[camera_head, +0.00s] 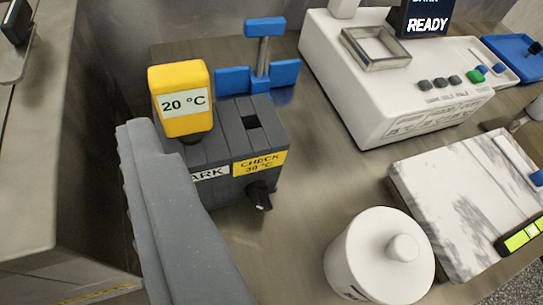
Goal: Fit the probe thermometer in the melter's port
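The probe thermometer (181,99) has a yellow head with a white "20 °C" display. Its head stands over the left part of the dark grey melter (216,153), and a short dark neck shows under it. Its probe is hidden, so I cannot tell whether it is in a slot. The melter carries a "DARK" label, a yellow "CHECK 30 °C" label and a black tap. One grey ribbed finger of my gripper (165,200) shows at lower left, overlapping the melter's left side. The other finger is not visible.
A blue-handled stand (264,60) is close behind the melter. A white machine (400,85) reading "READY" stands right. A white lidded pot (375,262) and a marble slab (465,190) occupy the lower right. Bare steel counter lies between melter and pot.

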